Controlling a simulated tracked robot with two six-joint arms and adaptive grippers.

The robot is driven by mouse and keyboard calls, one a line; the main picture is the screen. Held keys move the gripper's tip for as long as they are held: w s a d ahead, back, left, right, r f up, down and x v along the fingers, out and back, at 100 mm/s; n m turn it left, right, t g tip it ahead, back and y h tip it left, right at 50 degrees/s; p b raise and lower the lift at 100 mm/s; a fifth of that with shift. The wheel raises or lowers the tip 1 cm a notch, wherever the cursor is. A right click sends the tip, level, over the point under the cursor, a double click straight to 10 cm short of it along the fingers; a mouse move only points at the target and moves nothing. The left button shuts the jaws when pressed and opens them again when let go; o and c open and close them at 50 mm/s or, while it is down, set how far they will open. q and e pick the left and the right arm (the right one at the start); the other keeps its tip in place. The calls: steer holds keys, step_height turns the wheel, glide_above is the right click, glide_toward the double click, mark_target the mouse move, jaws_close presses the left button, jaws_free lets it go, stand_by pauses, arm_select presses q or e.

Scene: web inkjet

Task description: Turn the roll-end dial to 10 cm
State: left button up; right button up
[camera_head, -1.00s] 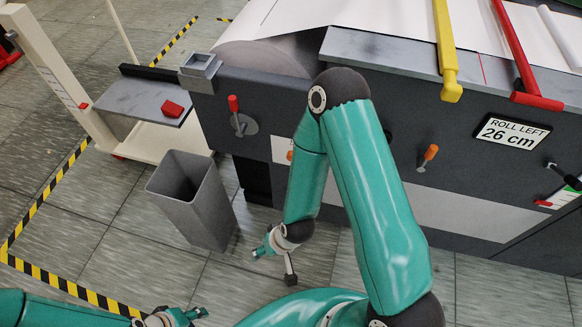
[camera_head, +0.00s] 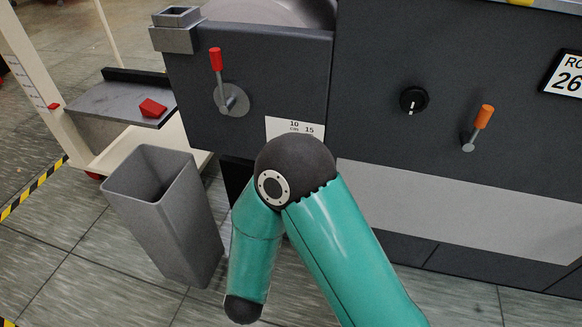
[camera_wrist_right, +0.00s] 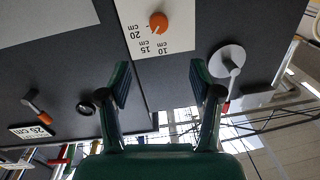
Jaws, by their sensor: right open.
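The roll-end dial is an orange knob (camera_wrist_right: 158,22) on a white scale plate (camera_wrist_right: 180,42) marked 10, 15 and 20 cm, upside down in the right wrist view. Its small mark seems to point down-left, towards the 15 to 20 side; the exact reading is unclear. In the head view the plate (camera_head: 296,127) shows its 10 and 15 marks, and my right arm hides the knob. My right gripper (camera_wrist_right: 160,82) is open and empty, its fingers apart below the dial in the wrist picture, not touching it. My left gripper is out of view.
A red-handled lever (camera_head: 219,75) sits left of the plate. A black knob (camera_head: 413,100) and an orange-handled lever (camera_head: 481,122) are to the right. The readout sign (camera_head: 568,75) is cut off. A grey bin (camera_head: 170,215) stands on the floor at left.

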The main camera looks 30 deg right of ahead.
steer(key=b+x, duration=0.2)
steer(key=x, duration=1.4)
steer(key=shift+w+d+r, duration=0.15)
steer(key=shift+w+d, duration=0.1)
steer(key=shift+d, duration=0.1)
steer(key=c, duration=1.1)
